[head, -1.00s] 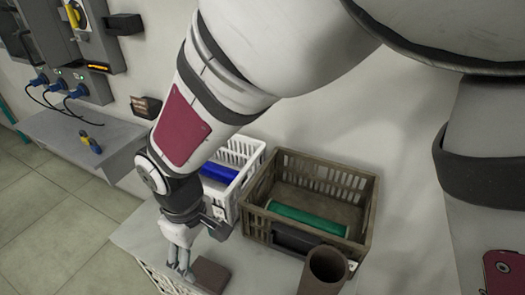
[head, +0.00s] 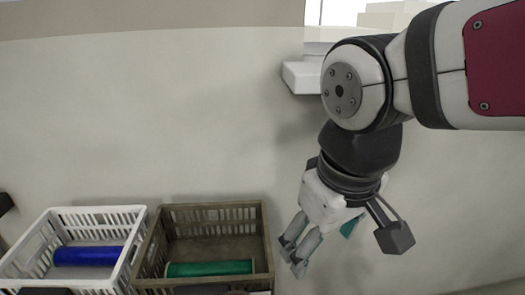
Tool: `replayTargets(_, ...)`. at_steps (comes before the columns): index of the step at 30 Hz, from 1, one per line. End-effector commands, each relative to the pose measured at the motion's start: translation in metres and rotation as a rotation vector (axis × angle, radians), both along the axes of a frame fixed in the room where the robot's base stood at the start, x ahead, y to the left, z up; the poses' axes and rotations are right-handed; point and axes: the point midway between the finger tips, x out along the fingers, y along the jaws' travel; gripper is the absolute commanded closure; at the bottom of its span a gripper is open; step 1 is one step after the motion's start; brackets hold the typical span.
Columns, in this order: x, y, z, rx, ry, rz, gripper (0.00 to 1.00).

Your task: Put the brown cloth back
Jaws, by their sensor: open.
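No brown cloth can be made out in the current head view. My gripper (head: 292,256) hangs in front of the pale wall, just right of the brown crate (head: 265,232). Its fingers point down and to the left, and it is open with nothing visible between the fingers. The tabletop in front of the crates is cut off by the lower picture edge.
The brown crate holds a green roll (head: 210,268). A white crate (head: 142,214) with a blue roll (head: 88,256) stands to its left. A white box-like fixture (head: 300,78) is on the wall above. A small teal piece (head: 350,228) shows behind my gripper.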

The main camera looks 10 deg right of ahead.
Motion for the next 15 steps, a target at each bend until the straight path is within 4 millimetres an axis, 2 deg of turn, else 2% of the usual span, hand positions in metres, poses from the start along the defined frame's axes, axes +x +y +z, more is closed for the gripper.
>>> replayTargets(1, -0.014, -0.017, 0.003, 0.017, -0.017, -0.077, 0.27)
replayTargets(6, -0.051, -0.046, 0.001, 0.066, -0.042, -0.251, 0.27)
replayTargets(10, -0.065, -0.054, -0.001, 0.084, -0.050, -0.312, 0.27)
replayTargets(15, -0.069, -0.055, -0.002, 0.091, -0.052, -0.330, 0.27)
